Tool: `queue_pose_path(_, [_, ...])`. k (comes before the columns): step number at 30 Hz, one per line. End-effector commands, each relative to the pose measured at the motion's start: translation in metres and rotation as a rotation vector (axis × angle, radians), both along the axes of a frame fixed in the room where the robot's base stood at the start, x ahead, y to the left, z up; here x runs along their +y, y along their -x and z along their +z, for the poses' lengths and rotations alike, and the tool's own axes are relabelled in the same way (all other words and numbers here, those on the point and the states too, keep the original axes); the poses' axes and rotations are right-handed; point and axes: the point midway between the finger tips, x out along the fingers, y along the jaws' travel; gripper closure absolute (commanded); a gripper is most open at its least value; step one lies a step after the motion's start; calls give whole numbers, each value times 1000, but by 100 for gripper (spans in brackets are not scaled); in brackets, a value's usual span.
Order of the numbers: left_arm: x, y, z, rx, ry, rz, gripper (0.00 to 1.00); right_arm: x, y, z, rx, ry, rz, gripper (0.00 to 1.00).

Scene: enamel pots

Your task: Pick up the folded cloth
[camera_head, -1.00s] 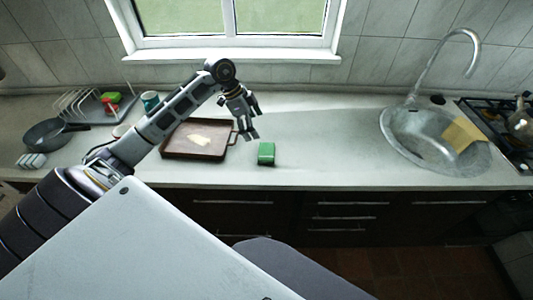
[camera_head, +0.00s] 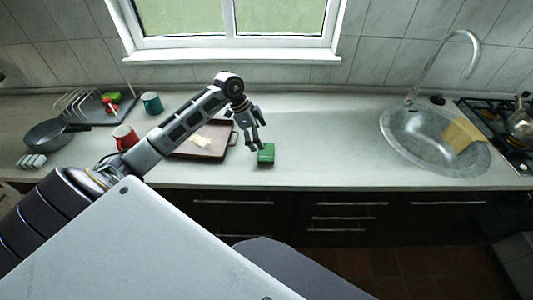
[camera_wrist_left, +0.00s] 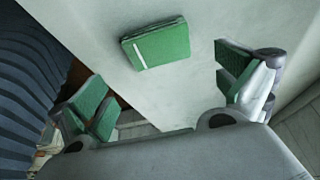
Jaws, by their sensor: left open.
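The folded cloth (camera_head: 266,155) is a small thick green block lying on the pale counter near its front edge. In the left wrist view the cloth (camera_wrist_left: 158,43) shows a white stripe near one end and lies beyond the fingertips, between the lines of the two fingers. My left gripper (camera_head: 256,140) is open and empty, with green finger pads, just above and behind the cloth in the head view. The gripper also shows in the left wrist view (camera_wrist_left: 164,88), its fingers wide apart and not touching the cloth. My right gripper is not in view.
A brown tray (camera_head: 222,153) lies left of the cloth, partly behind my arm. A red mug (camera_head: 125,137), teal mug (camera_head: 151,103), dark pan (camera_head: 50,133) and dish rack (camera_head: 85,106) stand further left. The counter right of the cloth is clear up to the sink (camera_head: 398,145).

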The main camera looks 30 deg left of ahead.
Motion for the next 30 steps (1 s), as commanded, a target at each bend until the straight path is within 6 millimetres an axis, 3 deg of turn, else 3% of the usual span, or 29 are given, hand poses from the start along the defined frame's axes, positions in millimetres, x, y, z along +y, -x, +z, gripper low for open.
queue_pose_path(7, [-9, -5, -24, 0, 1, 0, 0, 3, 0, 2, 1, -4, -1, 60])
queue_pose_path(23, [-12, -6, -31, 0, 0, 0, 0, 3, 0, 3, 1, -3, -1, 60])
queue_pose_path(30, [-19, -10, -45, 1, 2, -1, 0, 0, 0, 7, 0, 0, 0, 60])
